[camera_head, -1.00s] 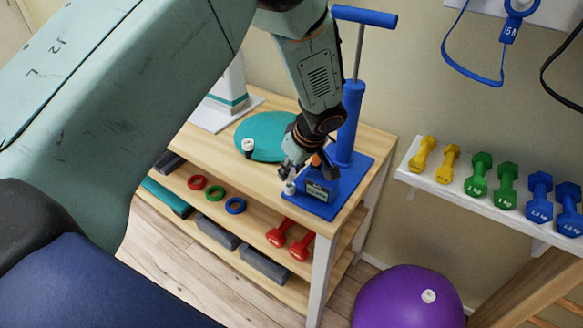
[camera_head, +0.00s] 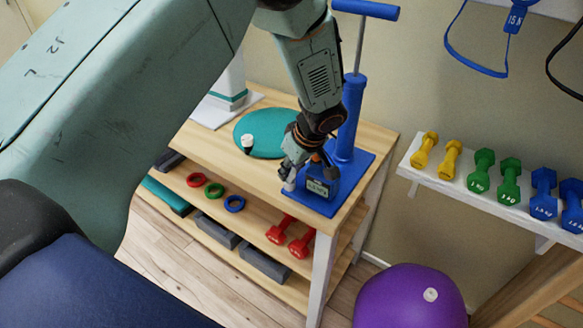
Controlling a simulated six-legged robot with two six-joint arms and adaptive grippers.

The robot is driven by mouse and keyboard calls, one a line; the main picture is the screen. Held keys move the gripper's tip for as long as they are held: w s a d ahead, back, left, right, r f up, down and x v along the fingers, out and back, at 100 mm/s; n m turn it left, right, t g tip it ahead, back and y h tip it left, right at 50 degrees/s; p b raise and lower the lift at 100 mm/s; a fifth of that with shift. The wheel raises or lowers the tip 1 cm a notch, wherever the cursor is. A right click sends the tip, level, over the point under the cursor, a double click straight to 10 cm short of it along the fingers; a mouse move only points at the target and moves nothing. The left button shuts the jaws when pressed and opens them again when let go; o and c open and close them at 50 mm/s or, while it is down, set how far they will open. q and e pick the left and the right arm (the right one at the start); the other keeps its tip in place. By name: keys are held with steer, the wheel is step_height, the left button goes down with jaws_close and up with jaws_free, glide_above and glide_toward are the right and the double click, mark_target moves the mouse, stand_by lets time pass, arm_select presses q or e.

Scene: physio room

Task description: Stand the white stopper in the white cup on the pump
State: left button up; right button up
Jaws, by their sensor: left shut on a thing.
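The blue pump (camera_head: 349,125) stands upright on its blue base plate (camera_head: 330,205) at the right end of the wooden table. My left gripper (camera_head: 290,180) points down over the left edge of this plate, beside the pump's dark gauge box (camera_head: 323,181). It is shut on a small white piece, the white stopper (camera_head: 290,185), at its fingertips. The white cup cannot be told apart from this white piece; the fingers hide part of the spot. Whether the stopper touches the cup cannot be seen. My right gripper is not in view.
A teal cushion (camera_head: 271,124) with a white plug (camera_head: 248,141) lies left of the gripper. Red dumbbells (camera_head: 290,236) and coloured rings (camera_head: 214,190) sit on the shelf below. A dumbbell rack (camera_head: 438,181) is on the right, above a purple ball (camera_head: 408,300).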

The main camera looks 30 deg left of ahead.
arm_select(q)
steer(key=shift+f+b, duration=0.55)
steer(key=shift+b, duration=0.2)
stand_by(0.8)
steer(key=o, duration=1)
steer(key=shift+o, duration=0.3)
steer(key=shift+r, duration=0.15)
steer(key=shift+r+p, duration=1.9)
steer(key=shift+r, duration=1.5)
steer(key=shift+s+f, duration=0.15)
